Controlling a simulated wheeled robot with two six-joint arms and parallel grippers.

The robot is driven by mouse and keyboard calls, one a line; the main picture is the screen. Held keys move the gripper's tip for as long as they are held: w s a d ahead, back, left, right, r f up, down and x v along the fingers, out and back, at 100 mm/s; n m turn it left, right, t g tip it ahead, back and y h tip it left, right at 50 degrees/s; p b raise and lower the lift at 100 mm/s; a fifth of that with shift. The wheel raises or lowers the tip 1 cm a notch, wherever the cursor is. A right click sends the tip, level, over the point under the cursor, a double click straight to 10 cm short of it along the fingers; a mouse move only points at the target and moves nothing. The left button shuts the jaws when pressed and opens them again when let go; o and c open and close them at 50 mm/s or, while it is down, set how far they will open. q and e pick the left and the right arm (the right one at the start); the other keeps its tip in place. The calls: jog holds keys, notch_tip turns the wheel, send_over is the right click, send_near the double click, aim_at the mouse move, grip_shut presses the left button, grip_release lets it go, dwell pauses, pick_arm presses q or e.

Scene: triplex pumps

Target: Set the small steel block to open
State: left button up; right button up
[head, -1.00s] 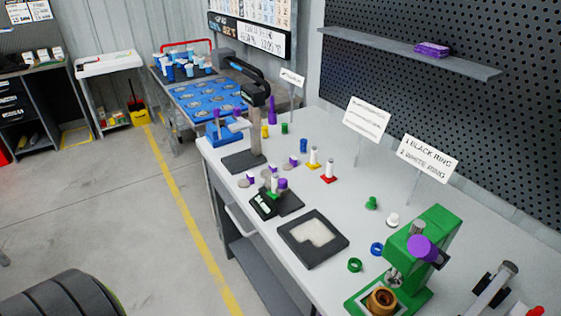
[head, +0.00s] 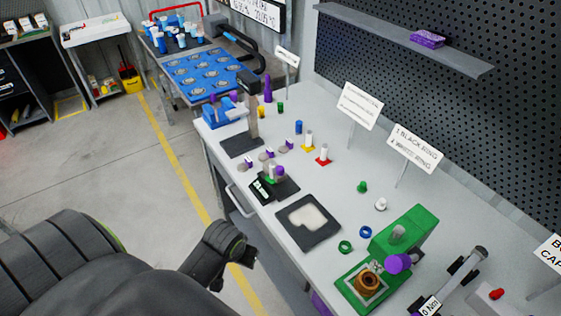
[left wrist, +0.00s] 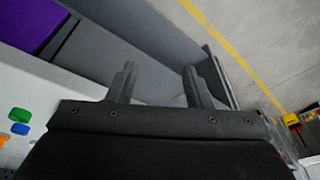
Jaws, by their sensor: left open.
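I cannot make out for certain which thing is the small steel block. In the head view a steel-coloured fitting (head: 465,268) with dark knobs lies on the bench at the right, beside a small "0 Nm" display (head: 430,306). A green press (head: 405,236) with a purple knob stands to its left. My left gripper (head: 250,262) is in front of the bench's front edge, off to the left of the press. In the left wrist view its two fingers (left wrist: 160,85) are apart with nothing between them. My right gripper is not in view.
The grey bench (head: 330,180) carries a black tray (head: 309,222), green and blue rings, small coloured parts and sign cards. A red part (head: 497,294) lies at the right. A shelf (head: 400,40) juts from the pegboard behind. Open floor lies left of the bench.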

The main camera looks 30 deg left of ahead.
pick_arm(q)
jog(key=w+a+r+n+g, duration=0.1)
jog(key=w+r+n, duration=0.15)
jog(key=w, duration=0.35)
jog(key=w+a+r+n, duration=0.1)
jog(key=w+r, duration=0.3)
jog(key=w, duration=0.3)
jog(key=w+a+r+n+g, duration=0.1)
jog(key=w+a+r+n, duration=0.15)
jog(key=w, duration=0.35)
notch_tip(320, 180, up, 13)
jog(key=n+h, duration=0.1)
jog(key=n, duration=0.4)
send_over(281, 168)
jog(key=shift+g, duration=0.4)
notch_tip(281, 168, down, 17)
jog(key=b, duration=0.4)
jog(key=shift+f, duration=0.1)
grip_shut()
